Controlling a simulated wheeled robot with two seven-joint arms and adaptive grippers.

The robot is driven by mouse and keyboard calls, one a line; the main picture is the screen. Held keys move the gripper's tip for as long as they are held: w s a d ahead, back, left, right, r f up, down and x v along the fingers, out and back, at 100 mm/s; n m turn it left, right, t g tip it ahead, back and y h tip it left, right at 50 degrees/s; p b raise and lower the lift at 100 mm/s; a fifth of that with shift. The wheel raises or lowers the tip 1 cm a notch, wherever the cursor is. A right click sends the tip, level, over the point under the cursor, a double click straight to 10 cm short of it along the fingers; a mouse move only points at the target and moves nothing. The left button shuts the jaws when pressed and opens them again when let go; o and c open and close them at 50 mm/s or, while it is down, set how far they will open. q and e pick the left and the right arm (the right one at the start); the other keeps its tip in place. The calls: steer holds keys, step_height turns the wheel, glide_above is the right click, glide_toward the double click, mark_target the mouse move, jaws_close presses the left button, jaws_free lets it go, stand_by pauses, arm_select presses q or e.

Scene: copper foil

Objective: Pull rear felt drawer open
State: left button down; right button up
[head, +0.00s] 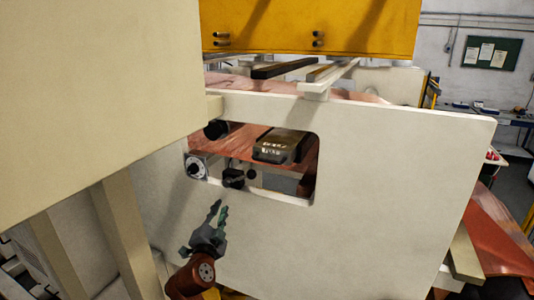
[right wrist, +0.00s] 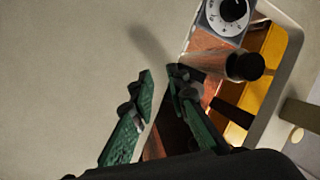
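My right gripper (head: 217,212) is in front of the white panel (head: 400,180), just below its rounded opening. In the right wrist view its two green fingers (right wrist: 160,82) are apart with nothing between them. A black cylindrical knob (right wrist: 245,66) stands to the right of the fingertips in that view, apart from them. In the head view, a black knob (head: 233,178) sits at the lower left of the opening, above the gripper. I cannot tell which part is the rear felt drawer. My left gripper is not in view.
A white dial (head: 195,168) is at the opening's left edge. A dark block (head: 279,146) and copper-coloured foil (head: 230,148) show inside the opening. A large beige housing (head: 90,80) fills the upper left. A yellow cover (head: 300,25) is above. The panel's lower right is clear.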

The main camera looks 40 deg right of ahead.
steer(key=s+d+r+m+g+h+p, duration=0.1)
steer(key=s+r+m+h, duration=0.1)
steer(key=s+r+m, duration=0.3)
steer(key=s+d+r+m+g+h, duration=0.1)
steer(key=s+r, duration=0.2)
steer(key=r, duration=0.4)
steer(key=m+g+h+p, duration=0.2)
steer(key=m, duration=0.4)
glide_toward(267, 161)
steer(key=f+x, duration=0.1)
steer(key=x, duration=0.2)
steer(key=shift+n, duration=0.3)
steer(key=p+x, duration=0.1)
steer(key=x, duration=0.3)
steer(key=p+x, duration=0.1)
steer(key=x, duration=0.1)
steer(key=shift+w+r+p, duration=0.2)
steer(key=shift+r+p, duration=0.15)
steer(key=shift+r, duration=0.1)
steer(key=shift+w+d, duration=0.35)
steer(key=shift+d, duration=0.25)
steer(key=shift+c, duration=0.4)
jaws_close()
steer(key=shift+f, duration=0.1)
